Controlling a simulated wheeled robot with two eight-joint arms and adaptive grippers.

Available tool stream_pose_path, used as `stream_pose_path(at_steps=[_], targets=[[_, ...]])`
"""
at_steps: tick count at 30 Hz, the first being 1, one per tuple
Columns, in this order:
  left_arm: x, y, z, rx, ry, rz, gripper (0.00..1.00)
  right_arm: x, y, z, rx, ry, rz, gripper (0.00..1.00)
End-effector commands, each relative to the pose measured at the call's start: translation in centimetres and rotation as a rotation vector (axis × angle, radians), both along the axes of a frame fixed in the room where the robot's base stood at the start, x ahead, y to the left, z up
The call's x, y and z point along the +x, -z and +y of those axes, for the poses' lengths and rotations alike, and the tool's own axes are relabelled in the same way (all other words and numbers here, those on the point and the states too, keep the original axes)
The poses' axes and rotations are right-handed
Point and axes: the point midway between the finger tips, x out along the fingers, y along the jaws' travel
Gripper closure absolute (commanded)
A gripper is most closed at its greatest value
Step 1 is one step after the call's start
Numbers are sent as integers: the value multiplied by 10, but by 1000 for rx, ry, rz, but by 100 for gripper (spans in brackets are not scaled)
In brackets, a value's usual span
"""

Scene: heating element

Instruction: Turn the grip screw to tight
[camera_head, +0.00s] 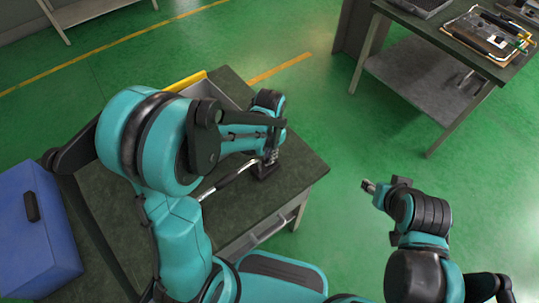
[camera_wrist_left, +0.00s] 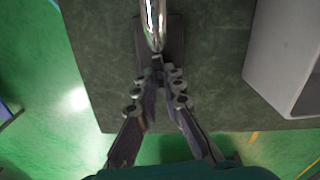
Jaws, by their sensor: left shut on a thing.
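A metal holder stands on a small dark base plate (camera_head: 266,170) on the dark workbench (camera_head: 292,190). A silver bar with a black handle (camera_head: 232,180) runs from it toward the lower left. In the left wrist view, a shiny metal tube (camera_wrist_left: 153,22) ends just ahead of the fingertips. My left gripper (camera_head: 271,152) reaches down to the holder. Its fingers (camera_wrist_left: 158,75) are closed together there on a small part, which looks like the grip screw and is mostly hidden between them. My right gripper (camera_head: 369,186) hangs over the floor, apart from the bench; its opening is unclear.
A blue box (camera_head: 38,235) stands at the left. A grey bin (camera_head: 205,88) with a yellow edge sits at the bench's back; its wall also shows in the left wrist view (camera_wrist_left: 280,60). Another table (camera_head: 455,48) with equipment stands at the back right. Green floor lies between.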

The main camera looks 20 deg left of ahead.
Motion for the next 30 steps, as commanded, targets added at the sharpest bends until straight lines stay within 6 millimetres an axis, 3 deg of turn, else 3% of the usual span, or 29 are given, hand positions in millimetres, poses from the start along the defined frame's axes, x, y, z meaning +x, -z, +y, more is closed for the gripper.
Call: stream_pose_path(at_steps=[12,27,28,30], targets=[[0,0,0,0,162,-1,100,0,1,0,0,0,0,54],[0,0,0,0,178,-1,100,0,1,0,0,0,0,54],[0,0,0,0,178,-1,87,0,1,0,0,0,0,54],[0,0,0,0,178,0,83,0,1,0,0,0,0,54]])
